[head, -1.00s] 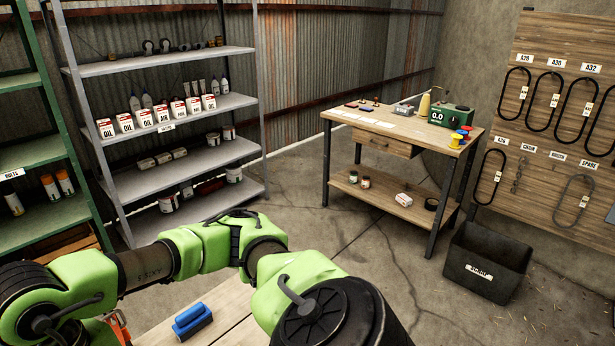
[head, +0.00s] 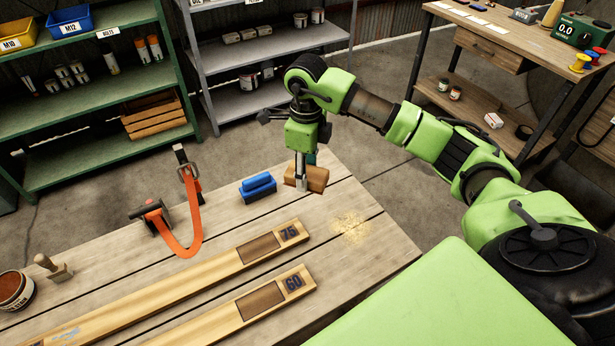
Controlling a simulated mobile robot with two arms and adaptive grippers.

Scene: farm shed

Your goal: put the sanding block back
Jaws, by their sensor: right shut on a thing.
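A tan-brown sanding block (head: 316,179) is at the far right part of the plank workbench (head: 372,246). My right gripper (head: 301,183) points down over the block's left part and is shut on it. I cannot tell whether the block touches the bench top or is just above it. Two long wooden boards lie in front of it, one marked 75 (head: 215,268) and one marked 60 (head: 225,319). Each has a dark brown rectangle near its numbered end. My left gripper is out of view.
An orange strap with a ratchet (head: 185,235), a small wooden-handled tool (head: 53,268) and a tin (head: 14,290) are farther left. Sawdust (head: 350,226) lies on the bench at right. Green shelves (head: 90,95) stand behind.

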